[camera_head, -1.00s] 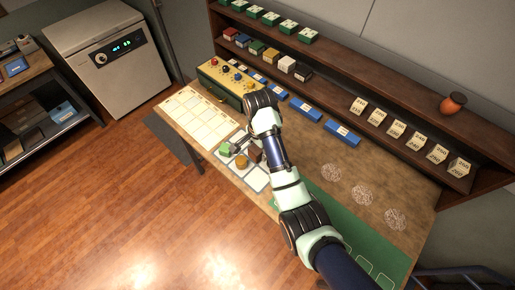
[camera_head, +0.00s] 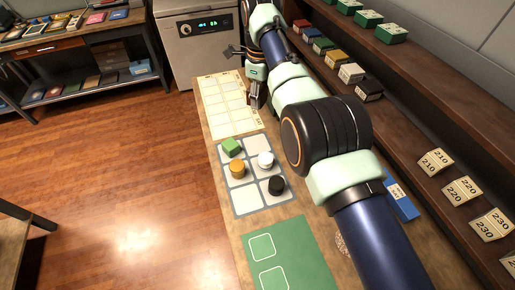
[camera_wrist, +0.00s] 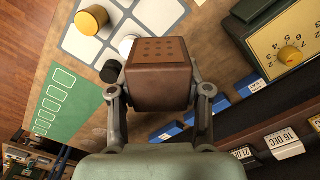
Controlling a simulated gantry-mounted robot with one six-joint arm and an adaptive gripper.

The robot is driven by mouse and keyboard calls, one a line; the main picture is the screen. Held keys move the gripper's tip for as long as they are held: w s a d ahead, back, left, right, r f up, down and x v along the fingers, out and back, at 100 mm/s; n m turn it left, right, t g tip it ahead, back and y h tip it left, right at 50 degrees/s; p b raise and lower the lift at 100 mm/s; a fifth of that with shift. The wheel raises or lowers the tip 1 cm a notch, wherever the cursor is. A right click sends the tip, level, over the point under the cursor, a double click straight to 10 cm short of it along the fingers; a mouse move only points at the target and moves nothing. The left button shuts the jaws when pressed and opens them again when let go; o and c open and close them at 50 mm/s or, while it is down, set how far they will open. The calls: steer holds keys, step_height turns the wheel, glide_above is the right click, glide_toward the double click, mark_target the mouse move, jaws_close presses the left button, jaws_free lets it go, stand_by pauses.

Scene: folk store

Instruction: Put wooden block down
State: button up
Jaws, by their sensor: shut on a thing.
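In the wrist view, a brown wooden block (camera_wrist: 160,88) with small dark holes in its top face sits between the fingers of my gripper (camera_wrist: 160,98). The gripper is shut on the block's sides. In the head view, my gripper (camera_head: 255,103) points down beside the cream grid sheet (camera_head: 228,122); I cannot make out the block there. A grey mat with pale squares (camera_head: 227,205) lies nearer along the bench. On it stand a green block (camera_head: 231,147), an orange cylinder (camera_head: 237,168), a white cylinder (camera_head: 265,160) and a black cylinder (camera_head: 276,185).
A green mat with outlined squares (camera_head: 300,250) lies at the near end of the bench. Shelves with numbered cards (camera_head: 462,190) and small boxes run along the right. In the wrist view, a yellow-faced dial panel (camera_wrist: 275,38) is close to the block's right.

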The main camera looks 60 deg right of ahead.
mark_target(259, 145)
step_height(259, 145, down, 20)
steer(key=b, duration=0.7)
steer(key=shift+a+f+b, duration=0.1)
steer(key=shift+b, duration=0.25)
steer(key=o, duration=1.2)
steer(key=shift+c, duration=0.2)
step_height(259, 145, up, 12)
steer(key=p, duration=0.4)
steer(key=shift+p, duration=0.35)
steer(key=shift+w, duration=0.1)
